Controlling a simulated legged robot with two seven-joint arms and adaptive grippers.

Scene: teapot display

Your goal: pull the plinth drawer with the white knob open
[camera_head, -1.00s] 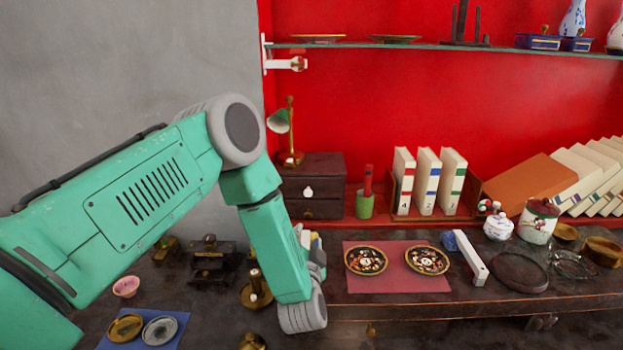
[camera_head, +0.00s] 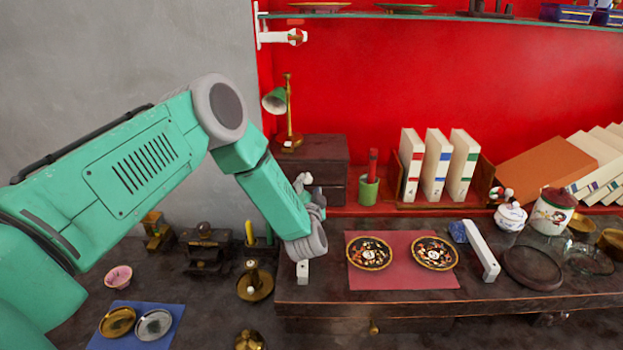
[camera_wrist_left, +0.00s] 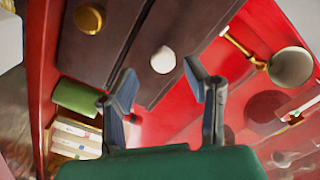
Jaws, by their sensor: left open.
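The dark wooden plinth (camera_head: 318,148) stands at the back, against the red wall, with its drawer fronts partly hidden behind my left arm in the head view. In the left wrist view the drawer with the white knob (camera_wrist_left: 163,60) appears beside the drawer with a brass knob (camera_wrist_left: 89,19). Both drawers look shut. My left gripper (camera_wrist_left: 160,70) is open and empty, its fingertips on either side of the white knob in the picture. I cannot tell whether they reach around it; no contact shows. In the head view my left gripper (camera_head: 304,188) is in front of the plinth.
A lamp (camera_head: 288,115) stands on the plinth. A green pot (camera_head: 368,191) and a book rack (camera_head: 484,185) are to its right. A red mat (camera_head: 400,276) with two decorated plates lies on the table. A brass candlestick (camera_head: 254,285) stands below my forearm.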

